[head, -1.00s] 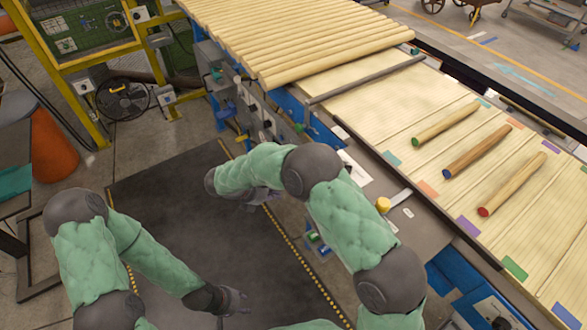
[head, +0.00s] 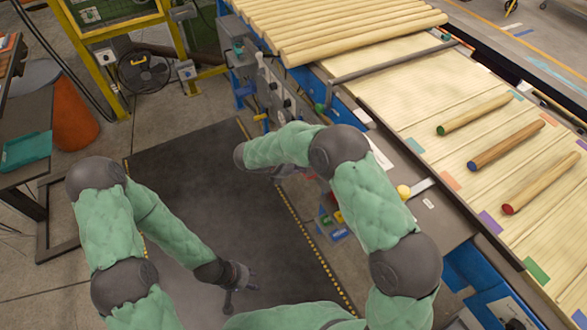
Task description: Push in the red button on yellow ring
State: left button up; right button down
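I cannot make out a red button on a yellow ring with certainty. A small round yellow piece (head: 404,191) stands on the grey strip at the conveyor's near edge, just right of my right arm; no red shows on it. Small red, yellow and green parts (head: 333,219) are partly visible below my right arm, too small to tell apart. My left gripper (head: 240,287) hangs low over the dark mat, its fingers apart and empty. My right gripper is mostly hidden under my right forearm; a grey part (head: 288,172) shows there, and its finger state is unclear.
The conveyor table (head: 400,95) carries stacked wooden rods (head: 340,25) and three separate rods with green, blue and red ends. A dark mat (head: 200,180) covers the floor.

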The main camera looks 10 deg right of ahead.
jog(key=w+d+f+b, duration=0.2)
jog(key=d, duration=0.4)
jog(key=shift+w+d+f, duration=0.15)
jog(key=shift+f, duration=0.2)
jog(key=shift+w+d, duration=0.2)
jog(key=shift+d, duration=0.3)
jog(key=shift+w+d, duration=0.15)
jog(key=shift+d, duration=0.3)
